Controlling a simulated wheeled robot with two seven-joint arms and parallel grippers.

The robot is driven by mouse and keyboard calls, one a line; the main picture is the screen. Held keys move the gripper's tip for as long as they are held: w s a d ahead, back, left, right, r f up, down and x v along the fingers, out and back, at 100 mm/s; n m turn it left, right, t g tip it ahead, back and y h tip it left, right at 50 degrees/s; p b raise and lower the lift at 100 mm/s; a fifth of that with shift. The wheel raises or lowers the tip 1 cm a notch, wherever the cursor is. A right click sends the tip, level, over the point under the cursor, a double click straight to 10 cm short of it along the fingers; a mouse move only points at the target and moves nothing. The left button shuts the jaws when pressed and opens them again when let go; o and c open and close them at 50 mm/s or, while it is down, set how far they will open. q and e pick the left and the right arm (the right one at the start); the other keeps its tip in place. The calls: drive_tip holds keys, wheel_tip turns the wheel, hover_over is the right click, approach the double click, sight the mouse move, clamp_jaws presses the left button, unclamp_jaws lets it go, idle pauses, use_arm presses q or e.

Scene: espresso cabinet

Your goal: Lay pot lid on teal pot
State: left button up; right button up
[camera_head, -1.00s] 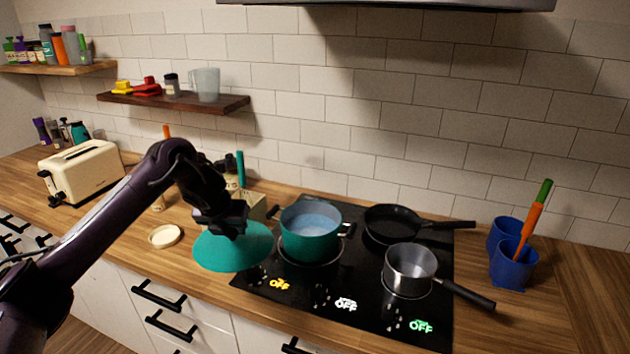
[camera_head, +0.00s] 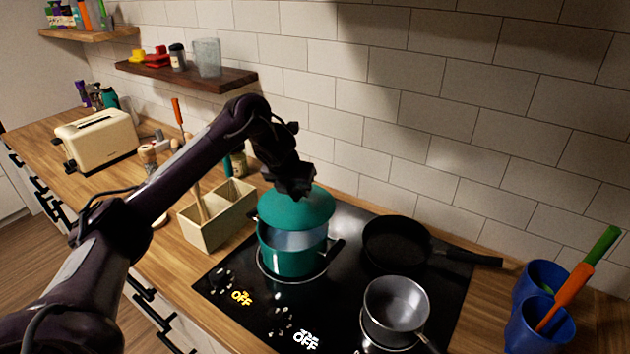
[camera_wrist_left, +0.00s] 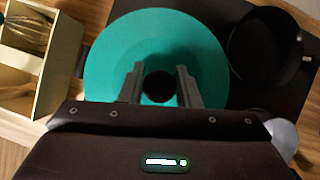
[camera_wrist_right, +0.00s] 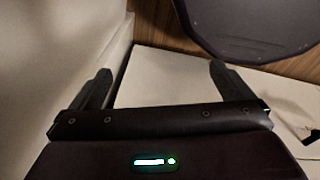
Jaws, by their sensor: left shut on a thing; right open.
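The teal pot lid (camera_head: 297,208) is held by my left gripper (camera_head: 292,190) over the teal pot (camera_head: 285,258), which stands on the cooktop. A pale blue band of the pot's inside shows below the lid's front edge, so the lid is above the rim and not flush with it. In the left wrist view the lid (camera_wrist_left: 120,60) fills the middle, and the left gripper's fingers (camera_wrist_left: 160,88) are shut on its dark knob (camera_wrist_left: 159,86). The lid hides the pot there. My right gripper (camera_wrist_right: 160,85) is open and empty in the right wrist view.
A black frying pan (camera_head: 395,243) and a steel saucepan (camera_head: 392,308) stand right of the pot on the black cooktop (camera_head: 345,300). A cream utensil box (camera_head: 215,222) stands close on the left. Blue cups (camera_head: 537,322) are at the far right.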

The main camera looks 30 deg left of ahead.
sight(291, 203)
use_arm(q)
drive_tip(key=shift+s+a+r, duration=0.2)
drive_tip(key=shift+s+a, duration=0.1)
drive_tip(key=shift+s, duration=0.2)
drive_tip(key=shift+s+a+r, duration=0.2)
drive_tip(key=shift+s+a, duration=0.05)
drive_tip(key=shift+s, duration=0.25)
use_arm(e)
drive_tip(key=s+a, duration=0.3)
drive_tip(key=s, duration=0.3)
use_arm(q)
drive_tip(key=shift+w+d, duration=0.1)
drive_tip(key=shift+w, duration=0.1)
drive_tip(key=shift+w+f+b, duration=0.3)
drive_tip(key=shift+f+b, duration=0.05)
drive_tip(key=shift+f, duration=0.1)
drive_tip(key=shift+s+f, duration=0.1)
drive_tip(key=shift+f, duration=0.2)
drive_tip(key=shift+f+b, duration=0.35)
drive_tip(key=shift+b, duration=0.05)
drive_tip(key=shift+f+b, duration=0.95)
drive_tip(key=shift+f, duration=0.65)
use_arm(e)
drive_tip(key=w+f, duration=0.1)
drive_tip(key=w+d+f, duration=0.1)
drive_tip(key=f, duration=0.1)
drive_tip(key=shift+d+f, duration=0.15)
drive_tip(key=shift+f, duration=0.1)
drive_tip(key=shift+w+a, duration=0.2)
drive_tip(key=shift+r, duration=0.15)
